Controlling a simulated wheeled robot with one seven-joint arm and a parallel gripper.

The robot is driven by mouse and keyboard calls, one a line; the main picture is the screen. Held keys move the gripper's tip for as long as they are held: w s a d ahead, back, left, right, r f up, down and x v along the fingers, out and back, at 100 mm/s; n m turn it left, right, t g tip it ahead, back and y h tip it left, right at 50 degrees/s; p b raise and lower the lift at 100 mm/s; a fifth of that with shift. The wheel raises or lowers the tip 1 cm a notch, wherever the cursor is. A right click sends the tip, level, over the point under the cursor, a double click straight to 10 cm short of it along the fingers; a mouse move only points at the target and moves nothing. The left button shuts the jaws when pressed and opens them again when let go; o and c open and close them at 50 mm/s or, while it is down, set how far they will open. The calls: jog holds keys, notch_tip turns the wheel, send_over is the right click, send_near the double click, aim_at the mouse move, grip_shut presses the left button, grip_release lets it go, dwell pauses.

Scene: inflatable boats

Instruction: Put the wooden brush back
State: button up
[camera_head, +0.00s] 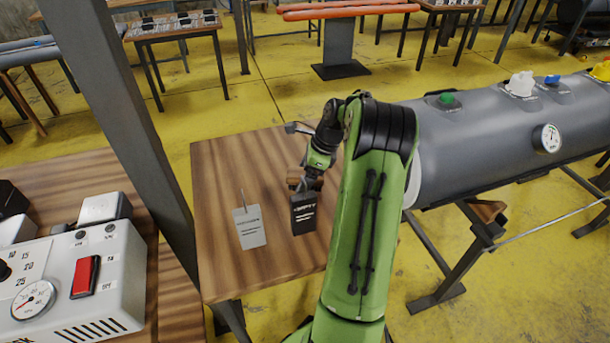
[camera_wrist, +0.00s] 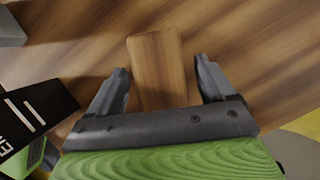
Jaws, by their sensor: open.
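The wooden brush (camera_wrist: 157,48) shows in the wrist view as a plain brown wooden block lying between my gripper's fingers. Its bristles do not show. My gripper (camera_wrist: 161,68) is open, with one finger on each side of the block and gaps on both sides. In the head view, my gripper (camera_head: 306,182) is low over the wooden table (camera_head: 222,172), just behind a black labelled container. A small brown part of the brush (camera_head: 293,182) shows there; the rest is hidden by the gripper and the container.
The black container (camera_head: 303,215) stands close in front of my gripper. A grey labelled container (camera_head: 249,228) with a thin rod stands to its left. A grey inflatable tube (camera_head: 480,145) lies to the right, and a metal post (camera_head: 120,110) rises left of the table.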

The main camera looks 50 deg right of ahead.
jog(key=p+v, duration=0.5)
jog(key=v, duration=0.7)
jog(key=w+a+r+n+g+h, duration=0.1)
jog(key=a+r+n, duration=0.45)
jog(key=a, duration=0.45)
jog(key=a+r+n+h, duration=0.1)
jog(key=a+r+n, duration=0.3)
jog(key=a+n, duration=0.5)
jog(key=s+a+n+t, duration=0.3)
jog(key=s+a+n, duration=1)
jog(key=s+a, duration=0.2)
jog(key=shift+s+f+n+h, duration=0.25)
jog(key=shift+s+n+h, duration=0.1)
jog(key=shift+s+h, duration=0.05)
